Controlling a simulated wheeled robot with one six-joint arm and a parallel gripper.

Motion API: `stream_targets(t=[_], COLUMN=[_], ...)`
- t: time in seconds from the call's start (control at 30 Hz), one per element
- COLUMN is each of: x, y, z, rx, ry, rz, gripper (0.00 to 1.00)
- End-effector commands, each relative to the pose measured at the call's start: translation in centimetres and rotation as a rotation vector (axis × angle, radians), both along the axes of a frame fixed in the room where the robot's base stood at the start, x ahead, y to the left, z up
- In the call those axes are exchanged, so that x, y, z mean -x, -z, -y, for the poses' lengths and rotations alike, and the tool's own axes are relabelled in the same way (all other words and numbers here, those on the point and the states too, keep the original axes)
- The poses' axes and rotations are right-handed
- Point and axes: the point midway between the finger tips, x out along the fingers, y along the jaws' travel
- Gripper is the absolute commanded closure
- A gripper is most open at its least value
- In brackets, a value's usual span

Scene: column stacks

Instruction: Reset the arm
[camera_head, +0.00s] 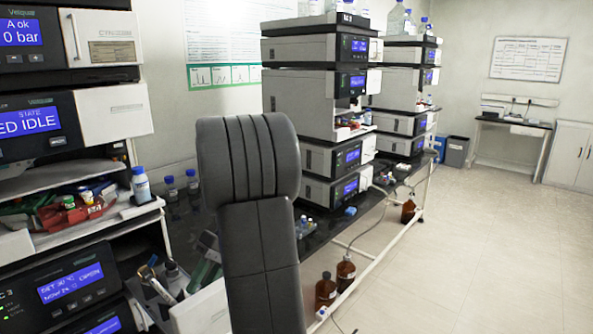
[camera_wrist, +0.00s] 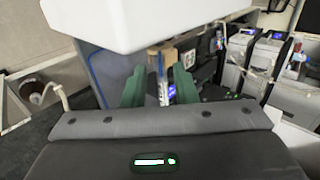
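My gripper (camera_wrist: 159,82) shows in the wrist view as two dark green fingers standing apart. A narrow blue and white strip shows in the gap between them; I cannot make out what it is, and it does not visibly touch either finger. A pale, rounded white body covers the top of the wrist view and hides what lies beyond the fingertips. In the head view my dark grey arm fills the middle, and I cannot make out my gripper there.
A near instrument stack (camera_head: 110,112) stands at left, with a blue-capped bottle (camera_head: 141,186) on its ledge. Farther stacks (camera_head: 305,95) stand on a black bench. Brown bottles (camera_head: 346,272) stand low beside the bench. The floor (camera_head: 500,250) at right is clear.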

Motion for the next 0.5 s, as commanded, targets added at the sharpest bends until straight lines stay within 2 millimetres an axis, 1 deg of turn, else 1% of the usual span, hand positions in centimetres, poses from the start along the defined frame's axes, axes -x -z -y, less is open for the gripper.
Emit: stream_targets(t=[0.03, 0.2, 0.5], x=[0.5, 1.3, 1.2], y=[0.4, 1.5, 1.4], z=[-0.3, -1.0, -1.0], rx=[0.001, 0.002, 0.015], ry=[-0.002, -0.001, 0.001], rz=[-0.002, -0.001, 0.017], gripper=[0.74, 0.74, 0.74])
